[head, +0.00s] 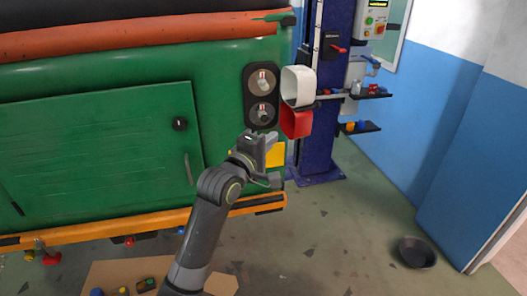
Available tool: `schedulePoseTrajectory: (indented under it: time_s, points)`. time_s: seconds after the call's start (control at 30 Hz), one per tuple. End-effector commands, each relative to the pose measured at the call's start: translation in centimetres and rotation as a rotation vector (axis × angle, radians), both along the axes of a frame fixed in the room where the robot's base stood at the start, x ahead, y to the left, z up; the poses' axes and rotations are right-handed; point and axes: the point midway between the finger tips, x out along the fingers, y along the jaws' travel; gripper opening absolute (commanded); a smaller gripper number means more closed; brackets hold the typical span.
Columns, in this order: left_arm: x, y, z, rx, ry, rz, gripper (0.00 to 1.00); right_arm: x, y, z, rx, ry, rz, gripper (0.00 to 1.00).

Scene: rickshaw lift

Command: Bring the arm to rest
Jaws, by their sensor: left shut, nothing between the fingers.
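My left gripper (270,143) reaches up from the bottom middle of the head view. Its jaws are shut and empty. It is in front of the green body of the rickshaw (100,95), just below a black plate with two round lamps (262,95). A red cup-like holder (296,122) is close to its right, under a white one (298,86). I cannot tell whether the gripper touches anything. My right gripper is out of view.
A blue lift post (337,110) with small shelves (362,128) stands to the right. A dark bowl (416,252) lies on the floor near the blue and white wall (425,115). Cardboard (105,274) with small coloured parts lies at bottom left. The floor at right is mostly clear.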

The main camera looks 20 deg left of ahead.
Motion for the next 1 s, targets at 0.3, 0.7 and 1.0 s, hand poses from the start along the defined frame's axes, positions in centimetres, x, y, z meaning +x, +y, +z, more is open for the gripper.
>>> schedulePoseTrajectory:
  time_s: [0.3, 0.7, 1.0]
  points:
    - [-3.2, 0.2, 0.0, 0.001, -0.001, 0.000, 0.00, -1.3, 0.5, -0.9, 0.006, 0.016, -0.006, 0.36]
    - [-1.5, 1.9, -8.8, 0.152, 0.127, 0.039, 0.00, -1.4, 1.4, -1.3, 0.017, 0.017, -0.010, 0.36]
    - [-3.6, 6.1, -31.2, 0.553, 0.427, 0.018, 0.00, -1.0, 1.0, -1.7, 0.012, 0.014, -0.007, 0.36]
